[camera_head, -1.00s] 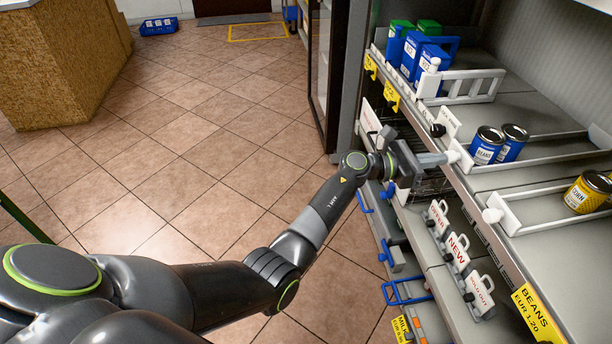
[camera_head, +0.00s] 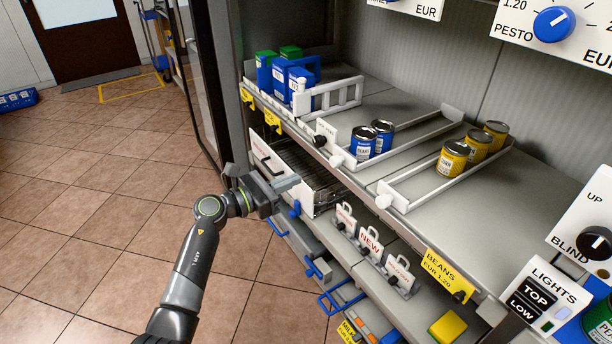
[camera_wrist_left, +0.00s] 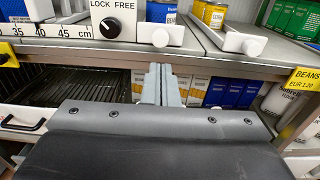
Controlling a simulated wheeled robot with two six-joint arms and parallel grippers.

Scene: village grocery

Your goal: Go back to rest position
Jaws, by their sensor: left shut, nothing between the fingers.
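My left gripper (camera_head: 287,184) is dark grey with pale fingers. It is shut and empty, in front of the shelf's front edge, beside the wire drawer in the head view. In the left wrist view its fingers (camera_wrist_left: 161,84) are together and point at the shelf's front, below the upper ledge. My left arm comes up from the bottom of the head view. My right gripper is not in view.
Blue cans (camera_head: 364,142) and yellow corn cans (camera_head: 453,158) stand in lanes on the shelf (camera_head: 400,225). Blue and green cartons (camera_head: 299,80) stand at the shelf's far end. Open tiled floor (camera_head: 95,230) lies to the left.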

